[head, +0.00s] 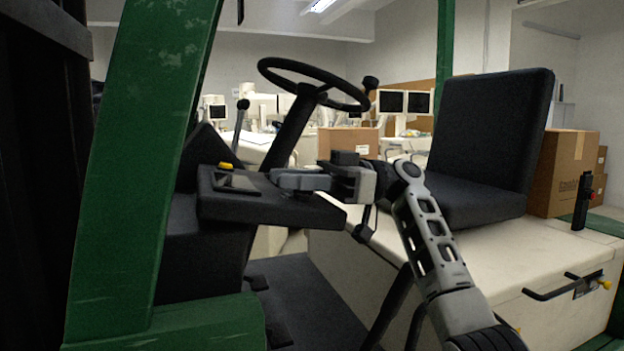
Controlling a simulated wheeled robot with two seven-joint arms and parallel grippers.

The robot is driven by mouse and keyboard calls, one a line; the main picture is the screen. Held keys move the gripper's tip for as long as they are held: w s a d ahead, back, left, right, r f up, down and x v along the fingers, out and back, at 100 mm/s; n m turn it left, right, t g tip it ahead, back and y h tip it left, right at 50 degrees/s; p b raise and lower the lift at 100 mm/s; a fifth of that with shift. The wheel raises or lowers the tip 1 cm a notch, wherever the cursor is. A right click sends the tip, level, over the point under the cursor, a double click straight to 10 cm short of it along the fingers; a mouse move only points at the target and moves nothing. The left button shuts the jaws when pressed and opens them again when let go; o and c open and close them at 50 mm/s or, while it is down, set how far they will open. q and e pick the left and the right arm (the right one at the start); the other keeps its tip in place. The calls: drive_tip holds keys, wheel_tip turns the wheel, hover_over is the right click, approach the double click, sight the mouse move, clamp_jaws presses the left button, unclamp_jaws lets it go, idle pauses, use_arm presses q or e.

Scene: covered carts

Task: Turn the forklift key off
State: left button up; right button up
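The forklift's black dashboard (225,207) stands left of centre, below the steering wheel (312,80). A yellow knob (225,166) and a small dark panel sit on its top. I cannot make out the key; it is too small or hidden behind my gripper. My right gripper (276,179) is over the right part of the dashboard, its grey fingers pointing left. The fingers are seen from the side, so I cannot tell whether they are open, shut or touching anything. My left gripper is not in view.
A green pillar (145,150) fills the left side. The black seat (485,150) and beige seat base (540,262) are on the right, with cardboard boxes (562,170) behind. A dark lever (240,120) rises beyond the dashboard. The dark footwell floor (310,300) is open below.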

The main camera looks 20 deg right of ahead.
drive_tip(key=d+f, duration=0.1)
drive_tip(key=d, duration=1.4)
drive_tip(key=shift+w+d+f, duration=0.35)
drive_tip(key=shift+w, duration=0.05)
